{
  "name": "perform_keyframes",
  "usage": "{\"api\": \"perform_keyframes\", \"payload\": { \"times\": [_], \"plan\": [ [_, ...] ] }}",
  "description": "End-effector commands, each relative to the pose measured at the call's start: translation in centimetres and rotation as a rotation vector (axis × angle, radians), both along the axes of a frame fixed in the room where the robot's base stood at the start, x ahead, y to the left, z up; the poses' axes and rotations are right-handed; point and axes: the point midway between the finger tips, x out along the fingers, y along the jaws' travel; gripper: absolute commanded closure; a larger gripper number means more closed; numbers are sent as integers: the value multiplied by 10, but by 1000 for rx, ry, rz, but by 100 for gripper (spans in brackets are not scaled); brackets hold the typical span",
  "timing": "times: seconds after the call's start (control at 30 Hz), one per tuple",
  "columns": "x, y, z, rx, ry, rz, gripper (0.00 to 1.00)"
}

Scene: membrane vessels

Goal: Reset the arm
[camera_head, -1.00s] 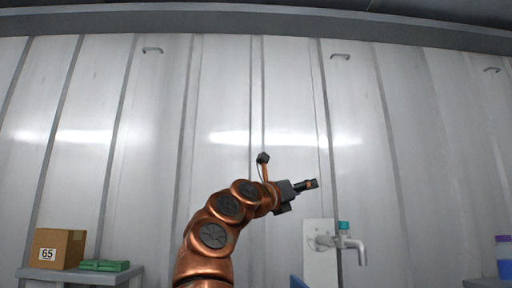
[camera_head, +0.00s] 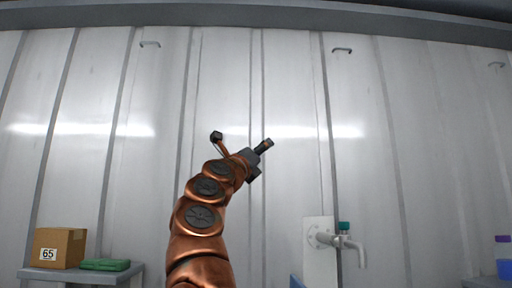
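My copper-coloured arm rises from the bottom of the head view, left of centre. My gripper (camera_head: 266,144) is at its end, in front of the pale wall, pointing up and to the right. It is small and dark, and its fingers are too small to tell whether they are open or shut. I see no object at its tip.
A tap with a teal knob (camera_head: 344,226) stands on a white panel (camera_head: 318,262) at the lower right. A box marked 65 (camera_head: 57,246) and a green item (camera_head: 104,265) sit on a grey table (camera_head: 64,275) at the lower left. A blue container (camera_head: 504,268) is at the right edge.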

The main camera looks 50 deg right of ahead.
Motion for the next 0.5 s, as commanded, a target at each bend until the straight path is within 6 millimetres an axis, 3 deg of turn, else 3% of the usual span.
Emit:
{"api": "perform_keyframes", "payload": {
  "times": [0.5],
  "plan": [
    [9,7,6,-25,29,15,44]
  ]
}}
